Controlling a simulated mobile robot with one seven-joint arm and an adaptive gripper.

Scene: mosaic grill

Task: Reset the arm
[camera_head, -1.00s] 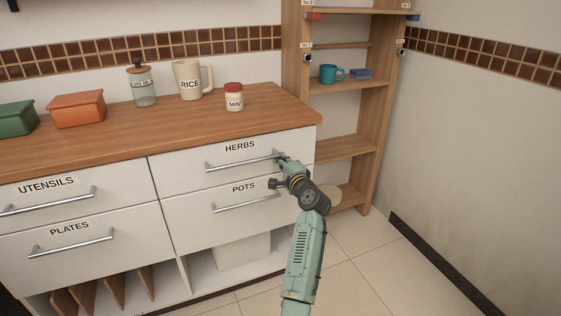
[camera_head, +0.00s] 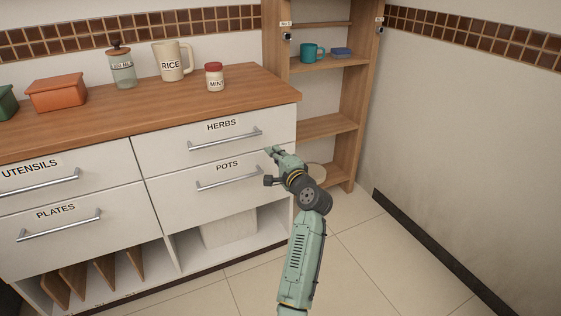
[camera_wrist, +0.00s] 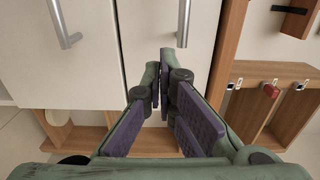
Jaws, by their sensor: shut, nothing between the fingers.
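My gripper (camera_head: 271,151) is in front of the right end of the drawer unit, beside the right edge of the drawer fronts. It also shows in the wrist view (camera_wrist: 165,62), where its purple-padded fingers come together with nothing between them. The HERBS drawer (camera_head: 165,143) and the POTS drawer (camera_head: 172,193) are both closed. The HERBS handle (camera_head: 225,139) is up and left of the fingertips, clear of them. The POTS handle (camera_head: 228,178) is to their left. My arm reaches up from the bottom of the head view.
On the counter (camera_head: 180,100) stand a mint jar (camera_head: 215,78), a rice jug (camera_head: 170,62), a glass jar (camera_head: 122,70) and an orange container (camera_head: 57,92). A wooden shelf (camera_head: 335,125) with a teal mug (camera_head: 312,53) stands at the right. The tiled floor (camera_head: 385,265) on the right is clear.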

